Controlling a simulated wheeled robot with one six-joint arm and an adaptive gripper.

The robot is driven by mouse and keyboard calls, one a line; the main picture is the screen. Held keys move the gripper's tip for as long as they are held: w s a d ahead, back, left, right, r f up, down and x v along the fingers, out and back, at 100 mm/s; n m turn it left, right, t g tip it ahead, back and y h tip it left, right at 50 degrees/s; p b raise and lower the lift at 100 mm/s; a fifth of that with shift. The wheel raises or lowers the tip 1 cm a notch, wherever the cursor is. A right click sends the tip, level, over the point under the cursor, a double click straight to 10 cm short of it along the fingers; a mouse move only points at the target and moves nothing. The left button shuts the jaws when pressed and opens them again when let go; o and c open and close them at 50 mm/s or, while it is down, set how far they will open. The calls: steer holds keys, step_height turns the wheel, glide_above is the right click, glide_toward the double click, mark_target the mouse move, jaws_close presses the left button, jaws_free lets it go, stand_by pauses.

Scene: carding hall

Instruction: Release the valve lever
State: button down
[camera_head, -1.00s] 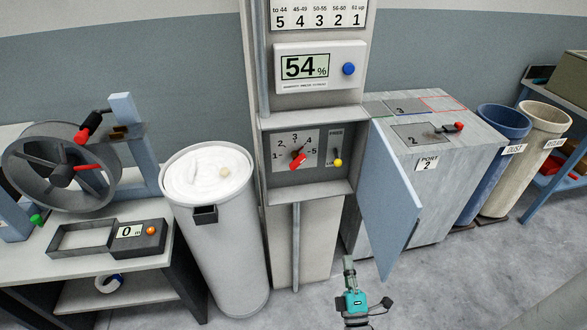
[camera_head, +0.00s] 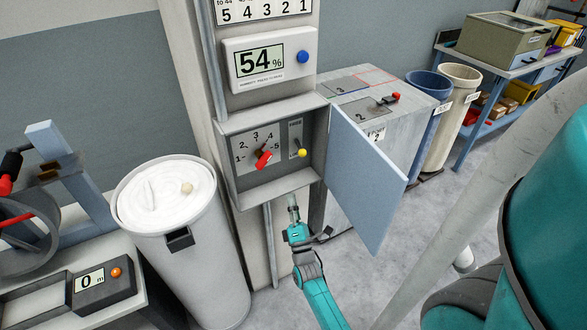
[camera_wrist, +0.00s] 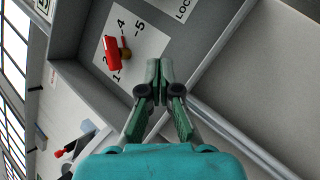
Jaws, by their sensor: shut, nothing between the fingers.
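A small lever with a yellow knob (camera_head: 302,153) sits on a plate marked FREE at the top, inside an open wall box (camera_head: 275,188). The knob is at the plate's lower end. Beside it on the left is a 1-to-5 dial with a red handle (camera_head: 262,158); this handle also shows in the wrist view (camera_wrist: 113,52). In the wrist view a plate edge reads "LOC", and the yellow knob is not visible. My gripper (camera_head: 292,200) is shut and empty, just below the box's lower lip, apart from the lever. It also shows in the wrist view (camera_wrist: 158,68).
The box's blue door (camera_head: 368,180) stands open to the right, close beside my arm. A white-filled can (camera_head: 190,250) stands at the left. A display reading 54% (camera_head: 258,62) is above the box. A grey cabinet (camera_head: 345,215) is behind the door.

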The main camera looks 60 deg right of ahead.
mark_target(300, 148)
steer(key=x, duration=1)
steer(key=shift+d+r, duration=0.1)
steer(key=shift+s+d+r, duration=0.4)
steer(key=shift+s+d, duration=0.15)
steer(key=shift+s, duration=0.15)
steer(key=shift+s+d+r, duration=0.4)
steer(key=shift+s+d, duration=0.15)
steer(key=shift+s, duration=0.15)
steer(key=shift+s+a+r, duration=0.15)
steer(key=shift+s+r, duration=0.1)
steer(key=shift+r, duration=0.15)
